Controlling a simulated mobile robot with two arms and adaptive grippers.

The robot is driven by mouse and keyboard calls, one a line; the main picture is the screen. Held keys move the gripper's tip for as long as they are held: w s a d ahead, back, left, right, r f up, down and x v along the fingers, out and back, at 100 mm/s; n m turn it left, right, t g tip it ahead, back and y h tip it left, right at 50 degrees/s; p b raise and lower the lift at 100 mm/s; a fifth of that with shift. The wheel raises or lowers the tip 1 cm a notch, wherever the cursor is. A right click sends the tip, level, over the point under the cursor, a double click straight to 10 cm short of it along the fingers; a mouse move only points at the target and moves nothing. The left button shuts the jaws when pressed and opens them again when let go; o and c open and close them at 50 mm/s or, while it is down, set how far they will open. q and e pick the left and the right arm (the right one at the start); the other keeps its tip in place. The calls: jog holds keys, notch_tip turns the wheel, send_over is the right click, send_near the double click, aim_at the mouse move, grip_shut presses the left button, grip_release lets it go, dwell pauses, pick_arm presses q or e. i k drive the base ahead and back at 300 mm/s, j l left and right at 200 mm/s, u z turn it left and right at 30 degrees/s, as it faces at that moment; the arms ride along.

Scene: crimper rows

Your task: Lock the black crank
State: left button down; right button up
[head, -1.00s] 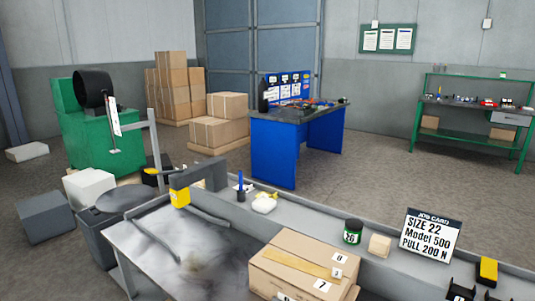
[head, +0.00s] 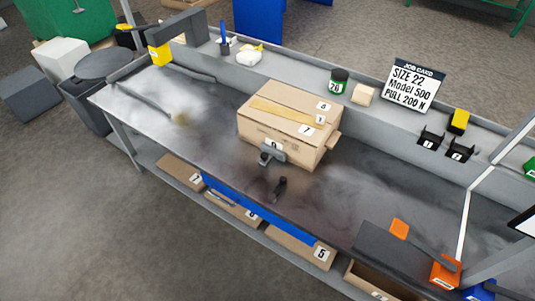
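A small black, crank-like part (head: 279,188) shows on the grey bench top (head: 215,140), near its front edge and in front of a cardboard box. I cannot tell from here whether it is locked. A grey fitting (head: 270,154) shows just behind it, against the box's front. I cannot tell whether the two are joined. Neither of my grippers shows in the head view.
The cardboard box (head: 270,122) with number labels stands mid-bench. A job card (head: 412,86), a green-lidded jar (head: 338,80) and black holders (head: 430,140) line the back ledge. An orange box (head: 445,271) and a dark slab (head: 390,250) sit front right.

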aim_at(272, 198)
jog(key=k+j, duration=0.1)
jog(key=j, duration=0.25)
jog(key=k+j, duration=0.1)
jog(key=j, duration=0.3)
jog(key=k+j, duration=0.1)
jog(key=j, duration=0.25)
jog(key=k+j, duration=0.1)
jog(key=j, duration=0.25)
jog(key=k+j+z, duration=0.1)
jog(key=j, duration=0.3)
